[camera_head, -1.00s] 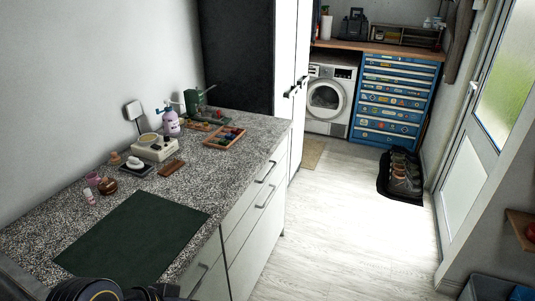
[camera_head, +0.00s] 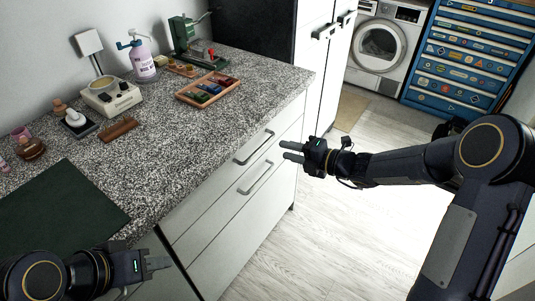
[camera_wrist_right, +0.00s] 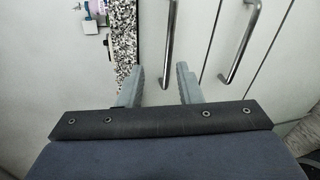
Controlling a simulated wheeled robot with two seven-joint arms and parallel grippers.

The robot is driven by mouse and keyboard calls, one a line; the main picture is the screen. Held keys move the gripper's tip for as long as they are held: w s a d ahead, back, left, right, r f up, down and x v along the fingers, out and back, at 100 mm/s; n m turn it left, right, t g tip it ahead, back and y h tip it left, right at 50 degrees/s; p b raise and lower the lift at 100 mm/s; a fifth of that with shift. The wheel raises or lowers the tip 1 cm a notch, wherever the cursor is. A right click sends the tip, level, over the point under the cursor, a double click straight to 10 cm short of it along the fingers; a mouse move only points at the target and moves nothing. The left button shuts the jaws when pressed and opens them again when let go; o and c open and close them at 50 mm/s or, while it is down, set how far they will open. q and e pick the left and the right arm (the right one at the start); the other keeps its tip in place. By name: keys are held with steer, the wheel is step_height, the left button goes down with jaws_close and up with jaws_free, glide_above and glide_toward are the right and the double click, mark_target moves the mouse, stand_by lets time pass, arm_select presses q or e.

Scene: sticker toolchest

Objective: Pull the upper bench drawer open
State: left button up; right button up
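The upper bench drawer (camera_head: 210,191) is a white front under the speckled worktop, flush with the cabinet and shut. Its grey bar handle (camera_head: 254,148) shows in the head view, and also in the right wrist view (camera_wrist_right: 169,50). My right gripper (camera_head: 284,151) is open and empty, to the right of this handle and apart from it. In the right wrist view the handle lies ahead, between the lines of the two fingers (camera_wrist_right: 160,78). My left gripper (camera_head: 168,263) is at the lower left by the worktop's front edge; its finger gap is not clear.
A lower drawer handle (camera_head: 255,178) sits below, and shows in the right wrist view (camera_wrist_right: 240,42). The worktop (camera_head: 165,155) holds a green mat (camera_head: 60,208), a wooden tray (camera_head: 208,88) and small items. The floor (camera_head: 310,235) before the drawers is clear.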

steer(key=w+a+f+m, duration=0.2)
steer(key=w+a+f, duration=0.1)
steer(key=w+a, duration=0.2)
steer(key=shift+w+a+f, duration=0.15)
steer(key=shift+w+a, duration=0.2)
steer(key=shift+a, duration=0.25)
jaws_close()
